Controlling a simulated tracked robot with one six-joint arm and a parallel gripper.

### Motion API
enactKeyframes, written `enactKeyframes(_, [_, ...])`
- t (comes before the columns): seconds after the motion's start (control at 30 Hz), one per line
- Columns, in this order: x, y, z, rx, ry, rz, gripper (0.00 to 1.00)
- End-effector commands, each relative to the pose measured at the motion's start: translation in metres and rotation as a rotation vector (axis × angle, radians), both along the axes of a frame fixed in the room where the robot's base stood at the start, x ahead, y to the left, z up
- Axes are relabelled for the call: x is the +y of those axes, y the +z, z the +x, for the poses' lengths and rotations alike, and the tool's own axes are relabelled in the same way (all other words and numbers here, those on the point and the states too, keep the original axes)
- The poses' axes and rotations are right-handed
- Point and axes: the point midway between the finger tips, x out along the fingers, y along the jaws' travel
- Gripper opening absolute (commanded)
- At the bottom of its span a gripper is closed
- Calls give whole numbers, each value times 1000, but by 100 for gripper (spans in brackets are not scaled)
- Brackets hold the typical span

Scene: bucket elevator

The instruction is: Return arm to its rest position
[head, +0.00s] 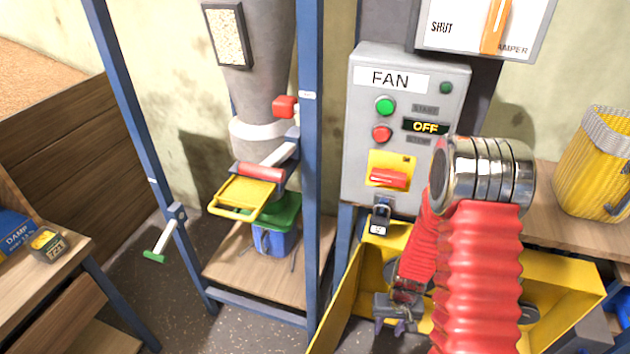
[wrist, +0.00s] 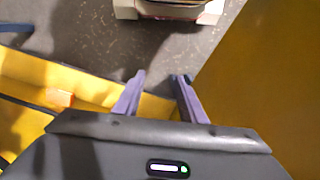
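My gripper (head: 395,318) hangs low in the head view, in front of the yellow bin (head: 347,292) under the fan box, partly hidden by my red-sleeved arm. In the wrist view its two purple-grey fingers (wrist: 158,84) stand apart with nothing between them. Beneath them show the dark speckled floor and a yellow wall or panel (wrist: 265,80). My arm is bent, with its shiny metal joint in front of the right side of the fan box.
The grey fan box (head: 354,135) reads OFF; a padlock (head: 380,218) hangs below its red handle. Blue posts (head: 310,150) frame the elevator spout (head: 265,85) and yellow slide gate (head: 242,196) on the left. A yellow basket (head: 592,165) stands on the right bench.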

Motion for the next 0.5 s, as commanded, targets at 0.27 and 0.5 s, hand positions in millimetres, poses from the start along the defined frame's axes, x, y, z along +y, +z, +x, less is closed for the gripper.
enactKeyframes(0.27, [11, 68, -8, 26, -11, 16, 38])
enactKeyframes(0.5, [19, 123, -21, 43, -17, 20, 38])
